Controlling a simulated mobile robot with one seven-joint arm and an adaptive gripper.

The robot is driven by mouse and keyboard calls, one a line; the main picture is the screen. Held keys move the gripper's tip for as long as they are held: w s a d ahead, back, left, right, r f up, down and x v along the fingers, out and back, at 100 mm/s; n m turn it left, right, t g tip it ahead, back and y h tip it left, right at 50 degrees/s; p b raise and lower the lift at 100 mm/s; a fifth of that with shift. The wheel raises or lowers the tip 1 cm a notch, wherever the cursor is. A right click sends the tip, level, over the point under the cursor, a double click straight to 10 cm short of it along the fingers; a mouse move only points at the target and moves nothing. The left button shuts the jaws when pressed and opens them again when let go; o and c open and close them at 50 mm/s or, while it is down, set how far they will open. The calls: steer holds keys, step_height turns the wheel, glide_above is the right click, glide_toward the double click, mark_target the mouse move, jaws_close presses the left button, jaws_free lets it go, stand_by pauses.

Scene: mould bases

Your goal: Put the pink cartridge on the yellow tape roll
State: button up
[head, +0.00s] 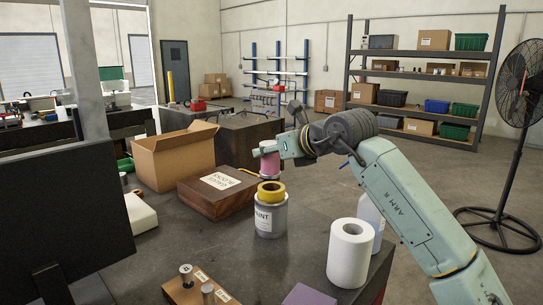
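The yellow tape roll (271,191) lies on top of a grey paint can (271,217) on the dark worktop. The pink cartridge (270,167) shows upright just above the roll in the picture. My gripper (268,151) reaches in from the right and is at the cartridge's upper end, seemingly shut on it. The fingers are small and partly hidden by the arm's end. The cartridge's lower end looks close to the roll's top, but I cannot tell whether they touch or how they line up in depth.
A brown wooden box (215,195) and an open cardboard box (175,158) stand left of the can. A white paper roll (350,253) and a pale bottle (372,215) stand to the right. Stamps (187,275) are at the front. Bare worktop lies left of the can.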

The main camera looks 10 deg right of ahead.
mark_target(277, 161)
step_height(277, 161, down, 2)
steer(key=shift+f+p, duration=0.1)
steer(key=shift+p, duration=0.5)
steer(key=shift+f, duration=0.3)
steer(key=shift+f+b, duration=0.25)
steer(key=shift+b, duration=0.15)
steer(key=o, duration=1.2)
steer(key=shift+r, duration=0.1)
steer(key=shift+o, duration=0.2)
steer(key=shift+r+p, duration=0.2)
steer(key=shift+p, duration=0.15)
steer(key=shift+s+d, duration=0.2)
steer(key=shift+s, duration=0.1)
steer(key=b+v, duration=0.4)
steer(key=v, duration=0.7)
steer(key=shift+s, duration=0.15)
steer(key=shift+r, duration=0.1)
